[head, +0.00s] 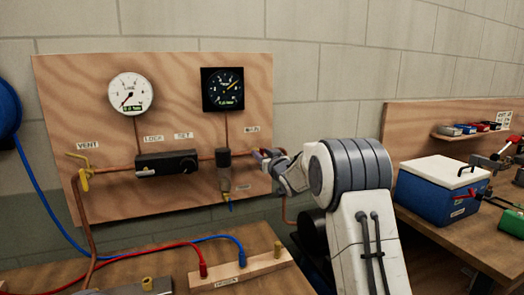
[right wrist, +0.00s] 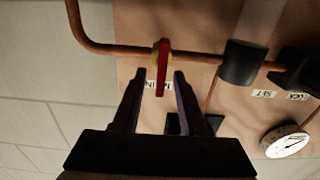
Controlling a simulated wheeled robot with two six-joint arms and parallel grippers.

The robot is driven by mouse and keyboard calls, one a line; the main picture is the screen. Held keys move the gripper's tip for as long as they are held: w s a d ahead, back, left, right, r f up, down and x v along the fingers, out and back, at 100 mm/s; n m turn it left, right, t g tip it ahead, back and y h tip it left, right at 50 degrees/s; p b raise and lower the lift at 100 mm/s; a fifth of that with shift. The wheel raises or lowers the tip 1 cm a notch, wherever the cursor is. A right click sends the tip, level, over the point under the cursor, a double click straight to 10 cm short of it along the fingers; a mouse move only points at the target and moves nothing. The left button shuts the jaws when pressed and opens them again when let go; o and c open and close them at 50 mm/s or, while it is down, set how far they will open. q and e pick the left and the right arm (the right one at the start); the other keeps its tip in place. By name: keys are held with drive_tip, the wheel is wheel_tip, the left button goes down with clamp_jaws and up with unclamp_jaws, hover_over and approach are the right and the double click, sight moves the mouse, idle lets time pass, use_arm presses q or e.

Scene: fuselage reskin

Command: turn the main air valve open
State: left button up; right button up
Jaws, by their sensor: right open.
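The main air valve (right wrist: 163,52) sits on the copper pipe of the wooden panel, with a red lever (right wrist: 162,78) and a yellowish body. In the right wrist view the lever appears to lie crosswise to the pipe. My right gripper (right wrist: 160,76) is open, its two fingers showing on either side of the lever; contact cannot be told. In the head view my right gripper (head: 266,157) is at the right end of the panel's pipe run, below the MAIN label (head: 251,129), and largely hides the valve. My left gripper is not in view.
The panel (head: 60,75) carries a white gauge (head: 130,93), a black gauge (head: 222,89), a dark lockout block (head: 167,163), a filter unit (head: 224,172) and a yellow vent valve (head: 84,180). A bench with hoses stands below. A blue cooler (head: 430,190) stands on the right bench.

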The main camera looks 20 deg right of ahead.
drive_tip(key=shift+w, duration=0.3)
clamp_jaws()
